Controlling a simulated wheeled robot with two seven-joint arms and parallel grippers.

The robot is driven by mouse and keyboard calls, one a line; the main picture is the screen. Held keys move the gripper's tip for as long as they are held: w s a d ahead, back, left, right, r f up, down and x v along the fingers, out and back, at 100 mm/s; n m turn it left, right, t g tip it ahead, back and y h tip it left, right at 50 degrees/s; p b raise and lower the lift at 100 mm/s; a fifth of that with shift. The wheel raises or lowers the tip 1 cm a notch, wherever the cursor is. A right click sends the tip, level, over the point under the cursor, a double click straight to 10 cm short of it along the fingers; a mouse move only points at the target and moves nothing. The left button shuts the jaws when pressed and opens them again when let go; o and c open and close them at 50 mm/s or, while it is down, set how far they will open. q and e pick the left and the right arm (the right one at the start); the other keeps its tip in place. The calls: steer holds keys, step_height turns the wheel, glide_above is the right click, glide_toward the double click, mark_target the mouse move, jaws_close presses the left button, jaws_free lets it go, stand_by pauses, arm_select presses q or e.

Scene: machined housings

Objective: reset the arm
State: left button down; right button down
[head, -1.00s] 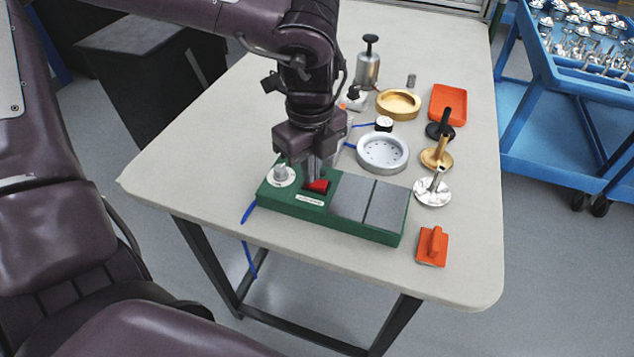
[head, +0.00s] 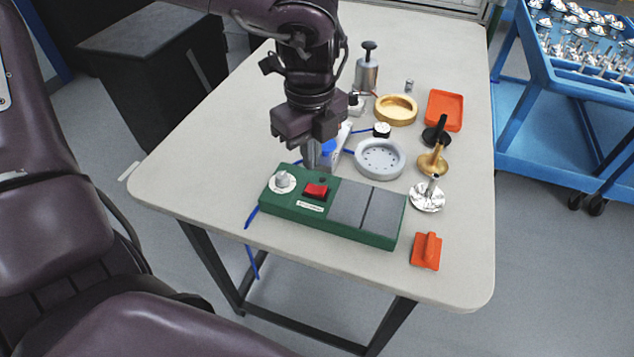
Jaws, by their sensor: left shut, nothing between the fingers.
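My left gripper (head: 312,160) is shut and empty. It points down over the table, just behind a green control box (head: 340,228) with a white knob (head: 283,181), a red switch (head: 316,190) and two grey plates. The fingertips are close to the box's back edge; I cannot tell the exact gap. The whole red switch is uncovered. My right gripper is not in view.
On the table (head: 190,180) stand a grey ring housing (head: 380,158), a brass ring (head: 396,110), a pump bottle (head: 367,70), an orange tray (head: 445,110), several stamp-like tools and an orange block (head: 426,251). A blue cart (head: 560,140) stands at right. The table's left part is clear.

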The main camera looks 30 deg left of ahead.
arm_select(q)
steer(key=shift+r, duration=0.65)
